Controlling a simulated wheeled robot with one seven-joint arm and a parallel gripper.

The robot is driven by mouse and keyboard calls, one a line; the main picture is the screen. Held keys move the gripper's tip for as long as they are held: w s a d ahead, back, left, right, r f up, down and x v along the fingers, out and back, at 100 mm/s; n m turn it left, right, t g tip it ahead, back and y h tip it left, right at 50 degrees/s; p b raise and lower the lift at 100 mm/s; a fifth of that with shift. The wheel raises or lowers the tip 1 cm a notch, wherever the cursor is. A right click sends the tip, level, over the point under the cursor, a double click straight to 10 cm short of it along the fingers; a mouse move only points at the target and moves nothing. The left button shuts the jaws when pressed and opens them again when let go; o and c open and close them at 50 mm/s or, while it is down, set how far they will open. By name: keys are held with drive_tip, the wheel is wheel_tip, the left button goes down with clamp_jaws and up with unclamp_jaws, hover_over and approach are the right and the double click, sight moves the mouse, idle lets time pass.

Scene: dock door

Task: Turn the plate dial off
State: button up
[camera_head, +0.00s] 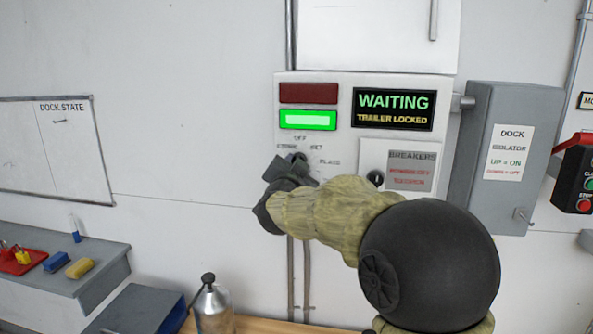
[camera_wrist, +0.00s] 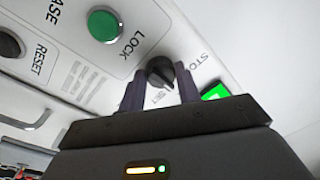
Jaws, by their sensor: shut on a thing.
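The plate dial (camera_wrist: 160,68) is a black round knob on the white control panel (camera_head: 345,92). In the wrist view it sits between the two dark fingers of my gripper (camera_wrist: 160,84), which are shut on it. In the head view my gripper (camera_head: 290,178) covers most of the dial, and only its top edge shows. The marks around it read like STORE at left, OFF at top and SET at right, with PLATE beside it. I cannot tell clearly which mark the dial points to.
A lit green lamp (camera_head: 308,120), a dark red lamp (camera_head: 309,93) and a WAITING / TRAILER LOCKED display (camera_head: 392,109) are on the panel. A breaker cover (camera_head: 405,158) and grey isolator box (camera_head: 540,115) are to the right. A green button (camera_wrist: 104,26) is near my fingers.

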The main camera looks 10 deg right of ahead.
drive_tip(key=o, duration=1)
drive_tip(key=shift+w, duration=0.1)
drive_tip(key=b+v, duration=0.3)
drive_tip(key=v, duration=1.4)
drive_tip(key=shift+f+b, duration=0.1)
drive_tip(key=shift+b, duration=0.2)
